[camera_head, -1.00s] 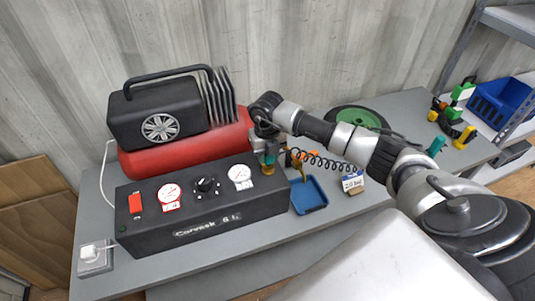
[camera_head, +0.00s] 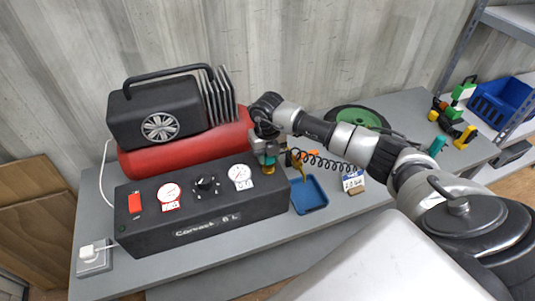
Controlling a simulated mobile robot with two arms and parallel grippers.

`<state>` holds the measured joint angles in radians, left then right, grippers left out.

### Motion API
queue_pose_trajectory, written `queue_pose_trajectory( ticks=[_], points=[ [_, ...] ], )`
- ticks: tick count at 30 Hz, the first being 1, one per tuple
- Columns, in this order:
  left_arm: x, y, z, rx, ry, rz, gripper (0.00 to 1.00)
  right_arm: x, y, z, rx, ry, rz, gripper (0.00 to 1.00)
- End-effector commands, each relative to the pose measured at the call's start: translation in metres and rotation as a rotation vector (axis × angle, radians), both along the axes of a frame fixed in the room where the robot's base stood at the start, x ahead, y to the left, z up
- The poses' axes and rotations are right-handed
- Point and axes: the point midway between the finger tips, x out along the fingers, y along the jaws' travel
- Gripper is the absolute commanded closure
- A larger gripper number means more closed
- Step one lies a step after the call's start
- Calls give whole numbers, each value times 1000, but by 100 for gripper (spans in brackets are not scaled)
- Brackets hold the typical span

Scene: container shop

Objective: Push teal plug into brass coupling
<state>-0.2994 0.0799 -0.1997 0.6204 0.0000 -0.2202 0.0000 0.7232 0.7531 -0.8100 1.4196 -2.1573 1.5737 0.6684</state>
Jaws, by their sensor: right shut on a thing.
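My right gripper (camera_head: 267,146) points down at the right end of the black control box (camera_head: 200,208). It is shut on the teal plug (camera_head: 269,160), of which only a small part shows between the fingers. The brass coupling (camera_head: 268,169) sits directly below the plug at the box's right end. The plug and coupling appear in line and close together, but I cannot tell how deep the plug sits. A black coiled hose (camera_head: 325,162) runs to the right from near the gripper. My left gripper is not in view.
A red compressor tank (camera_head: 185,150) with a black motor housing (camera_head: 158,115) stands behind the box. A blue tray (camera_head: 309,195), a small labelled block (camera_head: 353,181), a green wheel (camera_head: 358,116) and a teal object (camera_head: 437,146) are to the right. The table front is clear.

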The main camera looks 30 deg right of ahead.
Motion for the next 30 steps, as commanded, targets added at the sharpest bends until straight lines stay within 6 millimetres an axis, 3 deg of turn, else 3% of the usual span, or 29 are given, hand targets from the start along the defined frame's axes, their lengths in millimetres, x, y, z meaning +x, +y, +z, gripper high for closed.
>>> queue_pose_trajectory(
  ticks=[11, 12, 17, 26, 30],
  points=[
    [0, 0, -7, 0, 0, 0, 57, 0, 0, -8, 0, -1, 0, 89],
    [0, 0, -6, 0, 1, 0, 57, 0, 0, -8, 0, -1, 0, 64],
    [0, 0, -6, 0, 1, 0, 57, 0, 0, -7, 0, 0, 0, 39],
    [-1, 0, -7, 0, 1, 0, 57, 0, 0, -6, 0, 0, 0, 39],
    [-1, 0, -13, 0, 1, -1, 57, 1, 0, 6, 0, -4, 1, 39]
  ],
)
